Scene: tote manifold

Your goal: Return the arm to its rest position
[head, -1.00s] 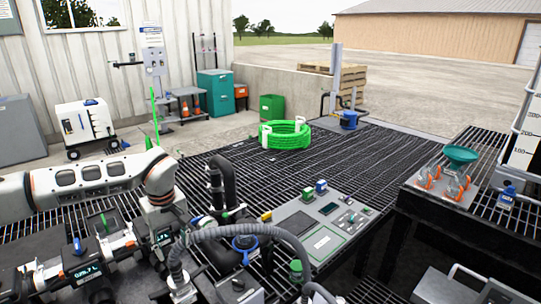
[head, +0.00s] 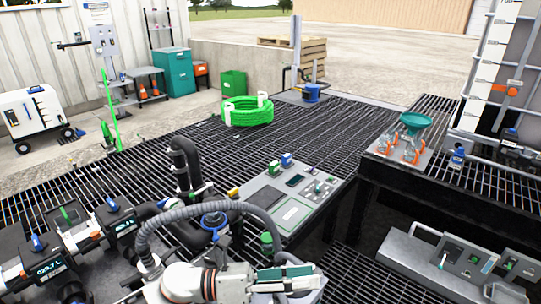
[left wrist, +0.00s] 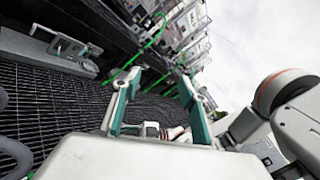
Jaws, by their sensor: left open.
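My left arm (head: 195,284) lies low at the bottom middle of the head view, in front of the grated bench. Its left gripper (head: 305,277) points right, with teal fingers apart and nothing visible between them. In the left wrist view the two teal fingers of the left gripper (left wrist: 160,84) stand wide apart and empty. A ribbed grey hose (head: 215,206) arches just behind the arm in the head view. I cannot tell whether the arm touches it.
Metering valves (head: 85,237) and a black pipe elbow (head: 184,160) stand on the grating at left. A control panel (head: 295,205) is behind the gripper. A green hose coil (head: 247,111) lies farther back. A grey box (head: 450,262) with a handle stands at lower right.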

